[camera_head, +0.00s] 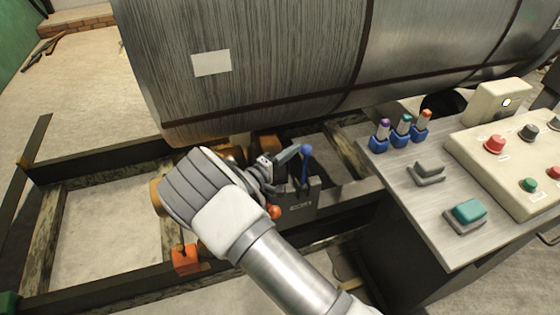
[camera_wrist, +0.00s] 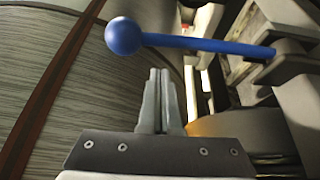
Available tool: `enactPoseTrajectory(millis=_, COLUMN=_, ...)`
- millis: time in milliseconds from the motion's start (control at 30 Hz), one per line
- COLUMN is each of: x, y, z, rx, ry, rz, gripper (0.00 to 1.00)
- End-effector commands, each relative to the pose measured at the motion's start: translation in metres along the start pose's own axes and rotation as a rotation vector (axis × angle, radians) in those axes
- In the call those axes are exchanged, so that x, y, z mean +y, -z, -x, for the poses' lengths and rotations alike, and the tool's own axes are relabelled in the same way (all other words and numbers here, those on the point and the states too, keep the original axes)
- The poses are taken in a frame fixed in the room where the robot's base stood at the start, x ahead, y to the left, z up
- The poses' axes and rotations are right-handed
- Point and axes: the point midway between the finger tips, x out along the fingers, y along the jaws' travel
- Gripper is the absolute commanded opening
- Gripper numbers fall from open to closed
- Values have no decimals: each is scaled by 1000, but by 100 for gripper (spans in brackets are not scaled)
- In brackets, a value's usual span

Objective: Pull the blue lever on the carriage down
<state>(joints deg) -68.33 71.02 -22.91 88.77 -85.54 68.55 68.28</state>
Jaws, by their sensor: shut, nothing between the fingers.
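The blue lever (camera_head: 305,165) stands roughly upright on the carriage (camera_head: 298,199), below the big metal cylinder in the head view. In the wrist view the blue lever (camera_wrist: 205,44) runs across the upper part, with its ball knob at the left and its pivot end at a grey bracket on the right. My gripper (camera_head: 292,154) is close beside the lever, its tips near the upper part. In the wrist view my gripper (camera_wrist: 160,75) is shut with its fingers together and nothing between them. Its tips lie just below the lever in the picture; I cannot tell whether they touch.
A large metal cylinder (camera_head: 255,60) lies above the carriage. An orange-red knob (camera_head: 274,212) and an orange block (camera_head: 186,259) sit low near my arm. A console (camera_head: 520,150) with buttons stands at the right. Dark frame beams surround open floor at the left.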

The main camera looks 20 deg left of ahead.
Motion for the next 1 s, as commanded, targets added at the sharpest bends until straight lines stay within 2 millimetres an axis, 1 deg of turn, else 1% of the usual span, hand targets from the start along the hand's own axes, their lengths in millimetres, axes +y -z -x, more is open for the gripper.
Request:
enactPoseTrajectory(millis=33, x=-1, y=-1, z=-12, rx=-3, ry=0, rz=0, gripper=0)
enactPoseTrajectory(millis=100, x=-1, y=-7, z=-3, rx=3, ry=2, rz=4, gripper=0)
enactPoseTrajectory(millis=333, x=0, y=-26, z=11, rx=1, ry=0, rz=2, gripper=0)
enactPoseTrajectory(millis=500, x=0, y=-31, z=15, rx=1, ry=0, rz=1, gripper=0)
enactPoseTrajectory(millis=833, x=0, y=-32, z=16, rx=1, ry=0, rz=1, gripper=0)
enactPoseTrajectory(millis=1000, x=0, y=-42, z=22, rx=1, ry=1, rz=3, gripper=0)
